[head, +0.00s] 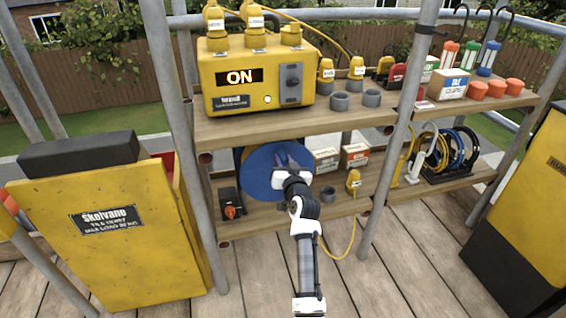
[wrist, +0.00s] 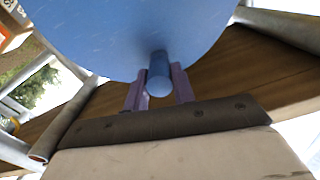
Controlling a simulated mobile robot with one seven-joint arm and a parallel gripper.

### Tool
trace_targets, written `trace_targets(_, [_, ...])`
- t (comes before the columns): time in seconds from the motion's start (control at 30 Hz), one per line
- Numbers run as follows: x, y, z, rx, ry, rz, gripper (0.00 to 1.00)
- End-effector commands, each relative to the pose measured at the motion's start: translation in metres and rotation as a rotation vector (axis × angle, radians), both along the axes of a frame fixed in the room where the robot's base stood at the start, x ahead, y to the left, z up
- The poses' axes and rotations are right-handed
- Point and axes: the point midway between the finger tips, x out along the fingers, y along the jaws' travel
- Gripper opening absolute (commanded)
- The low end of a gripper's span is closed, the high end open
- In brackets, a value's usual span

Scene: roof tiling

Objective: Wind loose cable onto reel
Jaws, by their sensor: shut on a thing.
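The reel (head: 258,182) stands on the lower shelf, and its round blue face points towards me. It fills the top of the wrist view (wrist: 130,28). A blue cylindrical crank handle (wrist: 158,76) sticks out from the face. My gripper (wrist: 159,85) has its two purple fingers on either side of this handle and is shut on it. In the head view my gripper (head: 281,162) covers part of the reel face. A yellow cable (head: 351,240) hangs in a loop below a yellow plug (head: 353,180) on the shelf's right. Its other end is hidden behind my arm.
A yellow power box (head: 258,78) reading ON stands on the upper shelf (head: 225,128). A red-and-black switch (head: 230,206) is left of the reel; small boxes (head: 354,155) are to its right. Scaffold poles (head: 186,120) flank the shelves. A yellow tile hoist (head: 110,245) stands at left.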

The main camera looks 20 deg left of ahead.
Motion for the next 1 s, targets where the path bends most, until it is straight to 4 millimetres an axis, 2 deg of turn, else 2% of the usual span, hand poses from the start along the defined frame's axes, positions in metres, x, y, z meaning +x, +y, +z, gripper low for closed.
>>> trace_targets(0.47, [0.018, -0.026, -0.007, 0.261, 0.175, 0.0, 0.0])
trace_targets(1.0, [0.041, -0.06, -0.036, 0.688, 0.464, 0.0, 0.0])
